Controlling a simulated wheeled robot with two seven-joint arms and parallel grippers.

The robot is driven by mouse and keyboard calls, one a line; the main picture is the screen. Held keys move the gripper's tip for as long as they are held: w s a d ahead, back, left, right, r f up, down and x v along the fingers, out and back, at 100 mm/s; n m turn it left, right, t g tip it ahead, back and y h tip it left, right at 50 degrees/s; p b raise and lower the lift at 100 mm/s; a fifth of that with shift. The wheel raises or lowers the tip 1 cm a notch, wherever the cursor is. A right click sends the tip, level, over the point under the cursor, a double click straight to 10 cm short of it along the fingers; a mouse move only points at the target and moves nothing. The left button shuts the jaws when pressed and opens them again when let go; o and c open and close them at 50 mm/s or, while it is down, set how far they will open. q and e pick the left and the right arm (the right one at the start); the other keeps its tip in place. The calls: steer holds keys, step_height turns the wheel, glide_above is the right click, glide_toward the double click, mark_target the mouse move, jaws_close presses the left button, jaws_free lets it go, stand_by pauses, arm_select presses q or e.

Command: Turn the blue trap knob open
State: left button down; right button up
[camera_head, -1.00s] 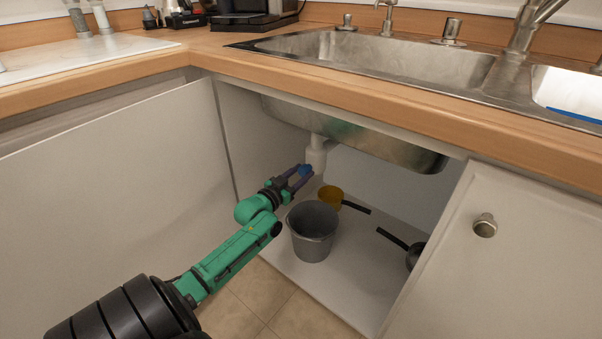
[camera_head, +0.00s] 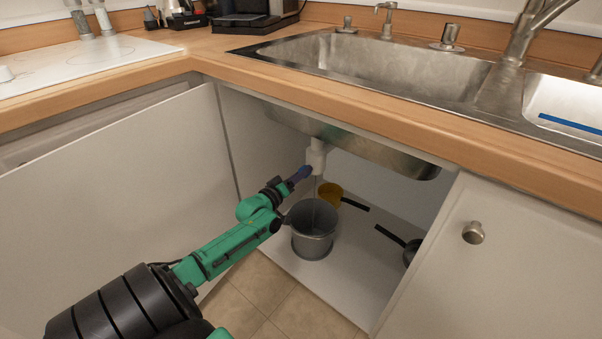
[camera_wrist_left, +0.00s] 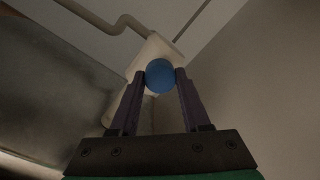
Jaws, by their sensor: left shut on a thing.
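The blue trap knob (camera_wrist_left: 160,76) sits on the white drain trap (camera_wrist_left: 152,50) under the sink. In the left wrist view my left gripper (camera_wrist_left: 160,80) has one finger on each side of the knob and is shut on it. In the head view my left gripper (camera_head: 300,174) reaches into the open cabinet to the white trap (camera_head: 317,157), and its fingers mostly hide the knob. A thin stream seems to run from the trap down into the grey bucket (camera_head: 312,243) below it. My right gripper is not in view.
A yellow pan (camera_head: 328,193) and a dark pan (camera_head: 410,252) lie on the cabinet floor beside the bucket. The steel sink (camera_head: 380,70) and wooden counter (camera_head: 350,105) are above.

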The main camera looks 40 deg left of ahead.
arm_select(q)
steer(key=n, duration=0.7)
steer(key=shift+b, duration=0.4)
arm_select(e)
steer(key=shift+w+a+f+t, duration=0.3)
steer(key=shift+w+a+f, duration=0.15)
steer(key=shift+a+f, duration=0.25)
arm_select(q)
steer(key=shift+c, duration=1.8)
jaws_free()
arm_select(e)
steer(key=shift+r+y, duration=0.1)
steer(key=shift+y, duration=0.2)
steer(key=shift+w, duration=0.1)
